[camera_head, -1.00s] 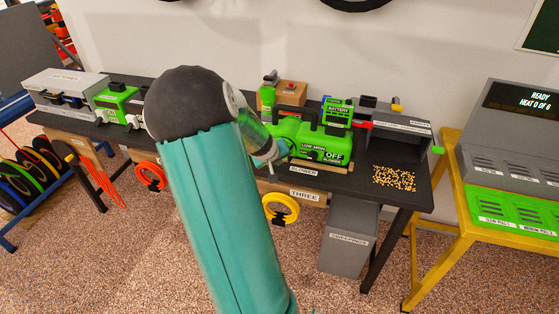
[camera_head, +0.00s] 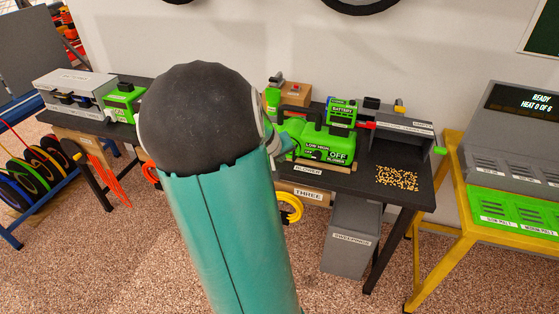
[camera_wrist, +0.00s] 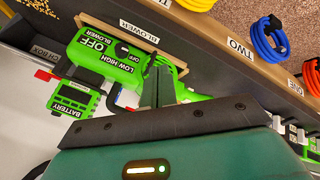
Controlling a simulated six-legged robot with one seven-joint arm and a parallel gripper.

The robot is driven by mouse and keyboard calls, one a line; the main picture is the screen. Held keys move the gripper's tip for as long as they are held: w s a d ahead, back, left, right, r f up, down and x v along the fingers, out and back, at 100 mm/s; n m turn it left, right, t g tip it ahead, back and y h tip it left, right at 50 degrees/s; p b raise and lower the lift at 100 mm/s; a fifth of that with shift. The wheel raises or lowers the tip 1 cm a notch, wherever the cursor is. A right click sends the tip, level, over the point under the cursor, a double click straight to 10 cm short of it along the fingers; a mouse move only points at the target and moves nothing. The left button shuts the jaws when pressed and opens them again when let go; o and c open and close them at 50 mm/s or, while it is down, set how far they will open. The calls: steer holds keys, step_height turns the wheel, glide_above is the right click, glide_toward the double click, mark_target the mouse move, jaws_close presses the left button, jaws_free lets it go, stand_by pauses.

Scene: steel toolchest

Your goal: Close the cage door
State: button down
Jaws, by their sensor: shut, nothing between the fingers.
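I cannot make out a cage door in either view. My gripper (camera_wrist: 160,85) is shut and empty in the wrist view, with its narrow dark fingers in front of the green blower (camera_wrist: 100,62). Whether the fingers touch the blower, I cannot tell. The battery also shows in the wrist view (camera_wrist: 78,97).
A grey open-fronted box (camera_head: 400,135) and scattered tan pellets (camera_head: 398,178) are at the bench's right end. A grey bin (camera_head: 350,238) stands below. A yellow-framed table (camera_head: 455,225) holds a grey console (camera_head: 515,140) farther right. Carpet is clear in front.

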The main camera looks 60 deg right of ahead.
steer(key=w+a+f+m+t+h, duration=0.3)
steer(key=w+f+t, duration=0.2)
steer(key=f, duration=0.5)
steer(key=s+a+r+m+h, duration=0.1)
steer(key=s+a+m+h, duration=0.15)
steer(key=s+h, duration=0.55)
steer(key=shift+m+y, duration=0.25)
steer(key=shift+y, duration=0.35)
steer(key=x, duration=0.9)
steer(key=s+x, duration=0.1)
steer(key=x, duration=0.4)
steer(key=shift+s+d+r, duration=0.1)
steer(key=shift+d+r, duration=0.05)
steer(key=shift+d, duration=0.15)
